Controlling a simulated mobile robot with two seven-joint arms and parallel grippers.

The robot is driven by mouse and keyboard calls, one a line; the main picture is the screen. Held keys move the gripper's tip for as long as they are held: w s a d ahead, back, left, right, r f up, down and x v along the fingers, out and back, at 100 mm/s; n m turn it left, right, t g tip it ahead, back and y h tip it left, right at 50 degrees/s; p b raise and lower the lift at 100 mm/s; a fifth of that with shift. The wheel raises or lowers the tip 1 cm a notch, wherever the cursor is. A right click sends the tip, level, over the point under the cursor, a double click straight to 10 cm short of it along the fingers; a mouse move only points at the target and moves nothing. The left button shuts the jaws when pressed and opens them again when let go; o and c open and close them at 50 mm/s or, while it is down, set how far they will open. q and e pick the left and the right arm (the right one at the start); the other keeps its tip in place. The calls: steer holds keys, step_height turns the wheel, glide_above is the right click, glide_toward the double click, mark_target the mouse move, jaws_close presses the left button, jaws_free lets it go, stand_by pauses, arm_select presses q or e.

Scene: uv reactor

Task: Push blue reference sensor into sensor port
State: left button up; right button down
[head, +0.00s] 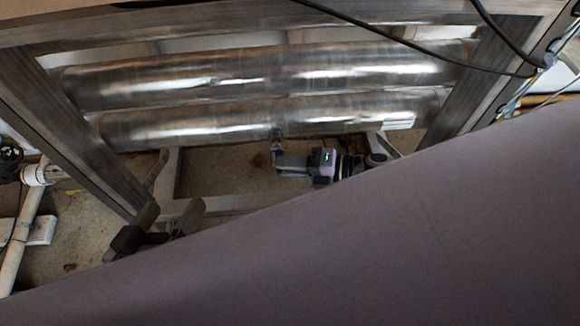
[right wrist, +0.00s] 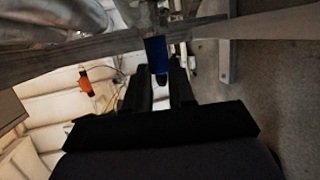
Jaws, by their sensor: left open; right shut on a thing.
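The blue reference sensor (right wrist: 156,55) shows in the right wrist view as a blue block with a dark lower end at my right fingertips. My right gripper (right wrist: 160,78) is shut on its lower end. In the head view my right gripper (head: 279,161) is below the lower steel cylinder. A small metal fitting (head: 276,138), apparently the sensor port, hangs under that cylinder just above the fingertips. In the right wrist view a metal part (right wrist: 148,16) lies directly beyond the sensor; I cannot tell whether they touch. My left gripper (head: 171,216) is open and empty at lower left.
Two shiny steel cylinders (head: 180,80) lie horizontally in a metal frame with slanted legs (head: 75,130). A large plain grey-purple surface (head: 350,250) covers the lower right. Black cables (head: 425,52) cross the upper right. White pipe (head: 22,230) stands at far left.

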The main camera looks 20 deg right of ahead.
arm_select(q)
steer(key=shift+f, duration=0.25)
arm_select(e)
steer(key=shift+w+d, duration=0.2)
steer(key=shift+w, duration=0.55)
steer(key=c, duration=0.9)
jaws_free()
steer(key=shift+o, duration=0.2)
arm_select(q)
steer(key=shift+s+a+r+y+p, duration=0.15)
steer(key=shift+a+y+p, duration=0.25)
steer(key=shift+a+p, duration=0.25)
arm_select(e)
steer(key=v, duration=0.7)
